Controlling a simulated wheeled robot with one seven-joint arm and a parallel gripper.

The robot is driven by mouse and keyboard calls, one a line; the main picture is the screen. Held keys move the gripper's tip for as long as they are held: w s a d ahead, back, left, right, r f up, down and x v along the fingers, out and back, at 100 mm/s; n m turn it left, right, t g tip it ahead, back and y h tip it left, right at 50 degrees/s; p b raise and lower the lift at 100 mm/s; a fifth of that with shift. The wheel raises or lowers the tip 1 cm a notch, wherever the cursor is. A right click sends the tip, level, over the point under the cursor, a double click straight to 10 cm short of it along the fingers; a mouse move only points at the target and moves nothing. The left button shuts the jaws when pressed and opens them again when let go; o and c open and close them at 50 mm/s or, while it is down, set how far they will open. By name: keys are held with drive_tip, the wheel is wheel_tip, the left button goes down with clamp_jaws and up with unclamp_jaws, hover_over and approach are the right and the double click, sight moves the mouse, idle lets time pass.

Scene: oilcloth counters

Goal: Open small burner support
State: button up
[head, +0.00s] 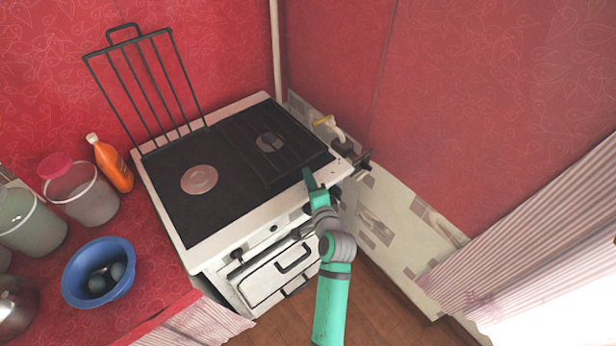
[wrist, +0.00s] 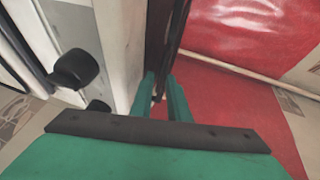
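The small burner support (head: 290,152) is a dark barred grate lying flat over the right, smaller burner (head: 270,142) on the stove top (head: 185,235). My gripper (head: 311,180) is at the front edge of this grate, toward its right side. In the wrist view my gripper (wrist: 162,85) shows two green fingers with a gap between them, and a dark edge (wrist: 167,35) of the stove top or grate lies just beyond the tips. I cannot tell whether the fingers touch it. The larger support (head: 150,85) stands upright behind the left burner (head: 199,179).
Black knobs (wrist: 76,70) are close by on the stove front. An orange bottle (head: 114,165), a jar (head: 85,195) and a blue bowl (head: 99,270) stand on the left counter.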

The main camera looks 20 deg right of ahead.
drive_tip(key=shift+w+f, duration=0.1)
drive_tip(key=shift+w, duration=0.5)
clamp_jaws()
idle(1.1)
